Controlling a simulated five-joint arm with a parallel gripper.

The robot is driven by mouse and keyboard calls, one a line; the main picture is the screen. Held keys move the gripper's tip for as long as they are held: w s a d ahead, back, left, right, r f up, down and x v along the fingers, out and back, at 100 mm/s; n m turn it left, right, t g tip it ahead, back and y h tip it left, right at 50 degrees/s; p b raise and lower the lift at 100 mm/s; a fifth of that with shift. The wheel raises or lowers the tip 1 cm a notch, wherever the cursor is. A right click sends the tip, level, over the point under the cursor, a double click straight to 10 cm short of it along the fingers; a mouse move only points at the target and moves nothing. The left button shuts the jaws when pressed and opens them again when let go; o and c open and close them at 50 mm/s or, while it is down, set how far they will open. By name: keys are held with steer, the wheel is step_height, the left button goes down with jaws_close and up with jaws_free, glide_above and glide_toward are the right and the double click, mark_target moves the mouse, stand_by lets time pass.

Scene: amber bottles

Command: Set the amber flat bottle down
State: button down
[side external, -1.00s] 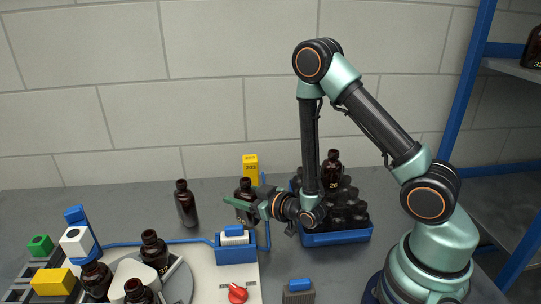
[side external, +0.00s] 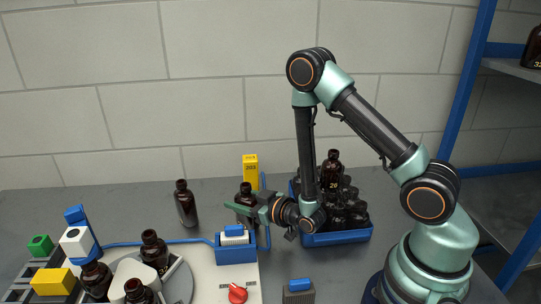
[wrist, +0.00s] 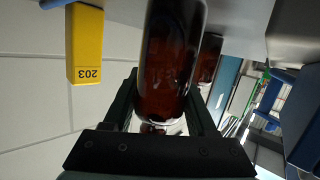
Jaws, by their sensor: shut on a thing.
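The amber flat bottle (side external: 246,194) is dark brown with a black cap, and it stands upright between the fingers of my gripper (side external: 243,207). My gripper is shut on it. In the wrist view the amber flat bottle (wrist: 170,65) fills the middle, with a finger on each side. Its lower part is hidden behind my gripper in the side view, so I cannot tell whether its base touches the bench.
A yellow block marked 203 (side external: 250,172) stands just behind. A loose amber bottle (side external: 186,204) stands to the left. A blue crate (side external: 338,238) of dark bottles is at right. A blue-walled box (side external: 236,253) and a white station board (side external: 207,276) lie in front.

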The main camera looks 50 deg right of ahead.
steer(key=shift+f, duration=0.35)
steer(key=shift+c, duration=0.6)
jaws_free()
steer(key=shift+r, duration=0.15)
step_height(320, 180, up, 8)
steer(key=shift+r, duration=0.1)
steer(key=w+r, duration=0.3)
steer(key=r, duration=0.6)
step_height(320, 180, up, 9)
steer(key=n, duration=0.1)
glide_above(240, 193)
steer(key=x, duration=0.2)
steer(key=s+d+f+m+g+h, duration=0.15)
steer(key=d+m+h, duration=0.35)
steer(key=d, duration=1.3)
steer(key=s+a+f+n+g+y, duration=0.1)
steer(key=s+a+f+g+y, duration=0.1)
steer(key=s+a+g, duration=0.2)
steer(key=s+a+f+n+g+y, duration=0.2)
steer(key=s+a+g+y, duration=0.1)
steer(key=s+a, duration=0.8)
steer(key=a+g, duration=0.1)
steer(key=a, duration=0.2)
steer(key=shift+s+a, duration=0.25)
steer(key=shift+a, duration=0.05)
